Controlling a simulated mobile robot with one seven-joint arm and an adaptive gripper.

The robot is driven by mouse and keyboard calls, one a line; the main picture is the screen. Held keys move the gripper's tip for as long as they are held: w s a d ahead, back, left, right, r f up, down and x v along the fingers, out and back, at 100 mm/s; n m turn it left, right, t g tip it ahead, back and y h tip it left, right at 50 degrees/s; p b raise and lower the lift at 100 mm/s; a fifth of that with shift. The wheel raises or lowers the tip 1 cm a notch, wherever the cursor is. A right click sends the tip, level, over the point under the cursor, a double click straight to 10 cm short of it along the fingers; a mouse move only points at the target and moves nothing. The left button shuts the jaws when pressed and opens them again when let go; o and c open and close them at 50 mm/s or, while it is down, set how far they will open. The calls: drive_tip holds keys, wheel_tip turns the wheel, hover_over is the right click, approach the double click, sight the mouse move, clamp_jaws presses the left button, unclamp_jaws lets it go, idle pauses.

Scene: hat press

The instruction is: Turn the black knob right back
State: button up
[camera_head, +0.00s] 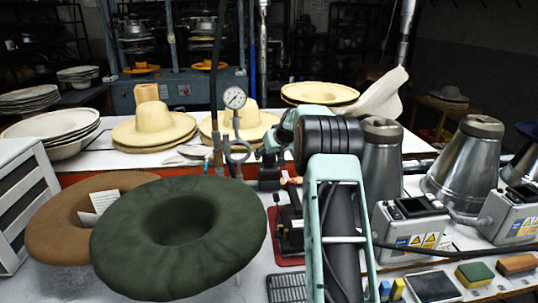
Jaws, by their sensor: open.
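My arm rises from the bottom centre, bends at a thick black joint, and reaches away to the left. My gripper (269,166) is small, dark and partly hidden at its far end, beside the pressure gauge (234,97) and its metal pipe. It appears open, and I see nothing held in it. A grey control box (408,236) with a dark top and yellow warning labels stands right of my arm. A similar control box (512,216) stands farther right. I cannot clearly make out the black knob at this size, nor which way it points.
A green felt hat (115,249) and a brown hat (48,228) fill the front left. Straw hats (153,128) stand behind. Metal cones (468,160) stand at right. A tablet (433,287) and a sponge (474,273) lie at the front right. A black cable runs before the boxes.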

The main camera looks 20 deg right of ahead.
drive_tip(key=c, duration=1.2)
drive_tip(key=shift+o, duration=0.2)
drive_tip(key=shift+f, duration=0.1)
drive_tip(key=shift+d+n+y+b, duration=0.1)
drive_tip(key=shift+n+y+b, duration=0.5)
drive_tip(key=shift+n+b, duration=0.1)
drive_tip(key=shift+n+y, duration=0.5)
drive_tip(key=shift+n, duration=0.2)
drive_tip(key=shift+r+n+g+y+p, duration=0.3)
drive_tip(key=shift+n+y+p, duration=0.4)
drive_tip(key=shift+n+p, duration=0.25)
drive_tip(key=shift+n+y+p, duration=0.4)
drive_tip(key=shift+n+p, duration=0.05)
drive_tip(key=shift+p, duration=0.6)
drive_tip(key=shift+f+n+g+p, duration=0.2)
drive_tip(key=shift+n+g+p, duration=0.1)
drive_tip(key=shift+n+p, duration=0.15)
